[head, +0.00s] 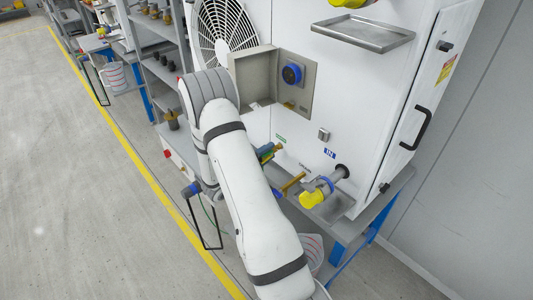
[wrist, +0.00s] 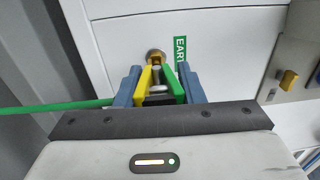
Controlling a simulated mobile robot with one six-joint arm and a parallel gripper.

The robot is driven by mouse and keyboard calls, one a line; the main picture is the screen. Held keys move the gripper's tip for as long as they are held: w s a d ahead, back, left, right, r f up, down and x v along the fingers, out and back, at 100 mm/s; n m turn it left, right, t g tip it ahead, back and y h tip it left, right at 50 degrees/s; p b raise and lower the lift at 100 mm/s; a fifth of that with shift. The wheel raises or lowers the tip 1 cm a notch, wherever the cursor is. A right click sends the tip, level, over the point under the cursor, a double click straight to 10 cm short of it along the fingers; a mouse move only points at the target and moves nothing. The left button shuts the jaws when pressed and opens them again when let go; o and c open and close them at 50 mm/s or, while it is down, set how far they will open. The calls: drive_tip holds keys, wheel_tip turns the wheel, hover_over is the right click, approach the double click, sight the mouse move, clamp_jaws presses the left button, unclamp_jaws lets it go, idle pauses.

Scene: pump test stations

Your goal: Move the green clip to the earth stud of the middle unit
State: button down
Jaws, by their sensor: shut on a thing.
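My gripper (wrist: 160,82) is shut on the green clip (wrist: 174,84), which has one yellow side and one green side between my blue fingers. A green cable runs off to the left in the wrist view. The brass earth stud (wrist: 155,56) is on the white panel just beyond the clip's tip, beside a green label (wrist: 180,50) reading "EAR", partly covered. I cannot tell whether the clip touches the stud.
A yellow-capped pipe (head: 312,198) and a brass handle (head: 292,184) stick out right of my gripper. A metal tray (head: 362,33) juts out higher. Shelves (head: 160,70) stand left; the floor beyond the yellow line is clear.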

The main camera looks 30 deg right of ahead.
drive_tip(key=shift+d, duration=0.55)
drive_tip(key=c, duration=0.9)
unclamp_jaws()
drive_tip(key=shift+a, duration=0.1)
drive_tip(key=a, duration=0.5)
drive_tip(key=s+a, duration=0.1)
drive_tip(key=a, duration=0.1)
drive_tip(key=shift+a+f, duration=0.2)
drive_tip(key=shift+a, duration=0.1)
drive_tip(key=shift+r, duration=0.1)
